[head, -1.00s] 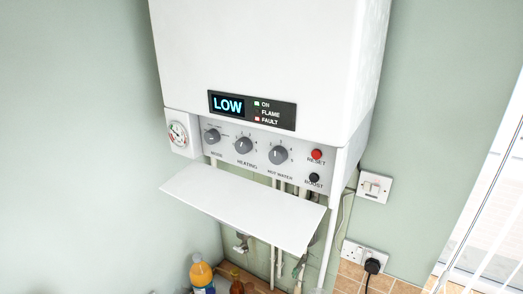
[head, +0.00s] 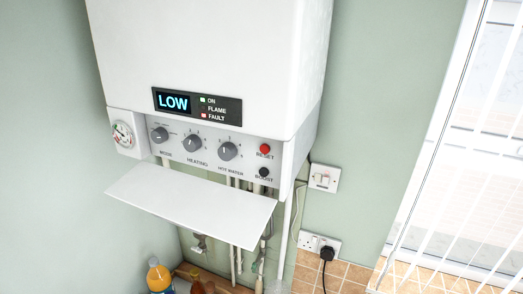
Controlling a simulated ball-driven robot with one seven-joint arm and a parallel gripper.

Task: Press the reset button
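The red reset button (head: 265,149) is on the right end of the boiler's control panel, with the word RESET under it. A black boost button (head: 263,172) sits just below it. The white boiler (head: 210,50) hangs on the wall, and its display (head: 174,102) reads LOW. The ON light is green and the FAULT light is red. Three grey knobs, mode (head: 160,135), heating (head: 192,142) and hot water (head: 227,151), are left of the button. My gripper is not in view.
A white flap (head: 190,203) hangs open, sticking out below the panel. Pipes (head: 238,240) run down beneath it. A wall switch (head: 324,178) and a socket with a black plug (head: 326,253) are to the right. Bottles (head: 159,277) stand below. A window with blinds (head: 455,150) is far right.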

